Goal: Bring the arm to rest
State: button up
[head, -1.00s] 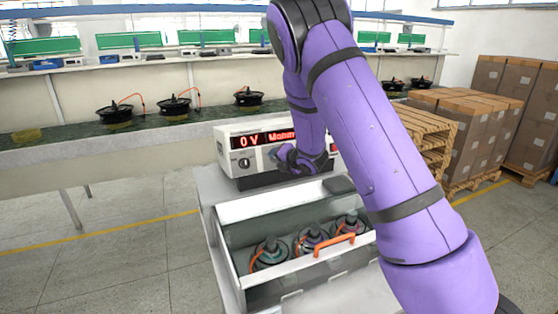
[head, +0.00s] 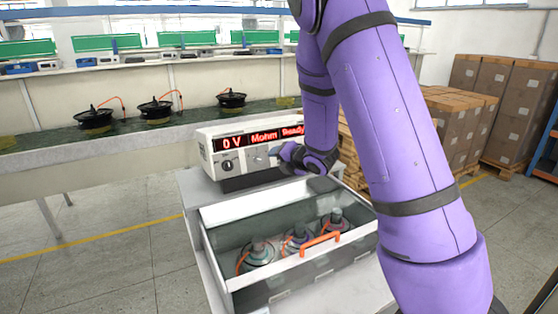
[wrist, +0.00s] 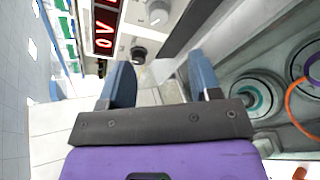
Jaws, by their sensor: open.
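My purple arm (head: 395,140) reaches from the lower right up past the top of the head view and bends back down. My gripper shows in the wrist view (wrist: 160,85), with its two blue fingers apart and nothing between them. In the head view my wrist is beside the front of the white tester (head: 245,160), which reads "0 V", "Mohm" and "Ready" in red. The tester's display and knobs also show in the wrist view (wrist: 107,25). In the head view the fingertips are small and hard to make out.
Below the tester stands a clear-walled box (head: 215,220) with an orange handle (head: 320,242) and three motors inside. A long bench (head: 120,150) with several motors runs behind at left. Stacked cartons (head: 500,110) stand at right. The floor at left is clear.

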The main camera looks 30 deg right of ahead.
jog(key=shift+r, duration=0.1)
jog(key=s+r+m+g+h, duration=0.3)
jog(key=s+r+m+h, duration=0.1)
jog(key=s+r+m, duration=1.05)
jog(key=s+a+r+m+g, duration=0.1)
jog(key=s+m, duration=0.3)
jog(key=s, duration=0.4)
jog(key=s+a+r+m+g, duration=0.1)
jog(key=s+a+m+g, duration=0.1)
jog(key=s, duration=0.6)
jog(key=s+a+r+m+g+y, duration=0.1)
jog(key=s+a+r+m+g, duration=0.1)
jog(key=s+m, duration=0.4)
jog(key=shift+s+a, duration=0.9)
jog(key=shift+s, duration=0.1)
